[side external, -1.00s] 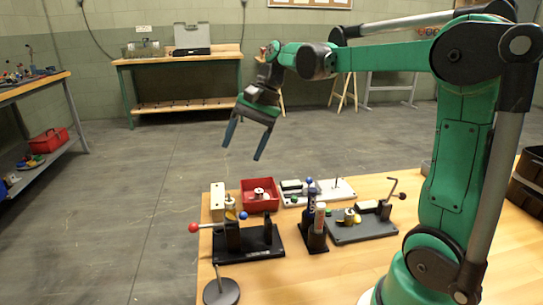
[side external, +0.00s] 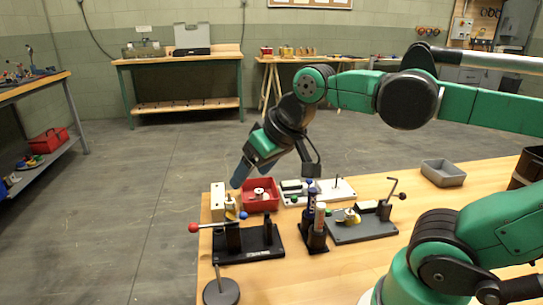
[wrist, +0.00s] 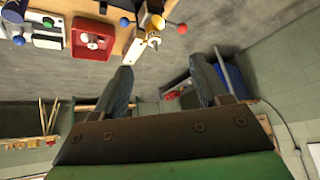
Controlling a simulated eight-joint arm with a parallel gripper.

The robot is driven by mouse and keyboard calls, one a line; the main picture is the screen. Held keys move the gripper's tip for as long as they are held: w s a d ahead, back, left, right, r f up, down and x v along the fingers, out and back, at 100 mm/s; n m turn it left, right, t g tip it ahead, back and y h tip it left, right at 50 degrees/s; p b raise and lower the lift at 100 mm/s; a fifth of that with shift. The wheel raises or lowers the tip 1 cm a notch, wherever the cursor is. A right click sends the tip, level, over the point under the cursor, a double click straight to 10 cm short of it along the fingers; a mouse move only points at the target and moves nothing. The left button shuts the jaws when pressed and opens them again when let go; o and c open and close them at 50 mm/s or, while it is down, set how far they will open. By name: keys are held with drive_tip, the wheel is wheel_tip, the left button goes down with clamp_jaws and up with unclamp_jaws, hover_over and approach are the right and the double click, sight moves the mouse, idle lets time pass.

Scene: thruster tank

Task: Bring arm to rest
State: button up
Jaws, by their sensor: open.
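My gripper (side external: 243,176) is in the air above the far left edge of the wooden table (side external: 285,281), tilted down to the left, near the fixtures. In the wrist view its two blue fingers (wrist: 162,86) stand apart with nothing between them. The side view shows the fingers nearly overlapping. My gripper holds nothing. The red tray (side external: 262,208) with a small light part in it lies below and to the right of the fingers. It also shows at the upper left of the wrist view (wrist: 80,50).
A black fixture (side external: 262,251) with a red-ended lever, a dark bottle holder (side external: 313,240), a grey fixture plate (side external: 361,232) and a white plate (side external: 340,188) crowd the table's left half. Open floor lies left of the table.

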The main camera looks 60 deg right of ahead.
drive_tip(key=shift+s+a+f+n, duration=0.15)
drive_tip(key=shift+s+n, duration=0.05)
drive_tip(key=shift+n, duration=0.2)
